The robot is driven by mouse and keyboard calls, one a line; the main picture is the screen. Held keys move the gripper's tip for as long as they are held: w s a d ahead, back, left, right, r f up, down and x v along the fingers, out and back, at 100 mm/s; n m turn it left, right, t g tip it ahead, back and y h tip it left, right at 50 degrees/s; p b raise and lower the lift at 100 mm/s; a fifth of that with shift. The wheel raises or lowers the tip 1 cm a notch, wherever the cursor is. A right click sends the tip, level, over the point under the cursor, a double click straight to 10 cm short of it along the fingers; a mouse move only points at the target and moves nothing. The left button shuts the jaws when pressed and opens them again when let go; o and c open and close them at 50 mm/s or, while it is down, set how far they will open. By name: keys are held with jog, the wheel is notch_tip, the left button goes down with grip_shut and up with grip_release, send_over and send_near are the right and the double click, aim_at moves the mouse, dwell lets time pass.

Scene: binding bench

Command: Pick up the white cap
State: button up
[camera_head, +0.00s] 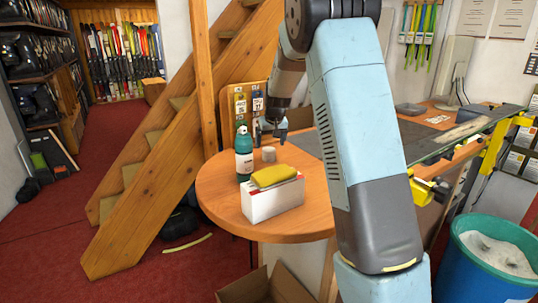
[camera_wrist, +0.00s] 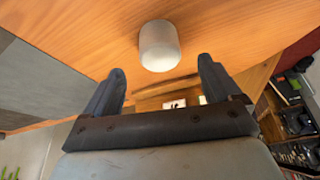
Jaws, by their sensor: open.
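The white cap (camera_head: 269,154) is a small, short cylinder standing on the round wooden table (camera_head: 222,196), just right of the green bottle. In the wrist view the white cap (camera_wrist: 160,46) sits ahead of my gripper, roughly centred between the two fingers and beyond their tips. My gripper (camera_head: 270,131) is just above the cap in the head view. In the wrist view my gripper (camera_wrist: 162,80) is open, with its two dark fingers wide apart and nothing between them.
A green bottle (camera_head: 244,155) stands close to the cap's left. A white box (camera_head: 272,200) with a yellow sponge-like item (camera_head: 273,175) on top is in front. A blue bin (camera_head: 495,260) stands at the lower right. A wooden staircase (camera_head: 165,150) is behind the table.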

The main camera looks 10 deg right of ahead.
aim_at(269, 148)
jog(key=x, duration=0.5)
jog(key=shift+r, duration=0.1)
jog(key=c, duration=1.2)
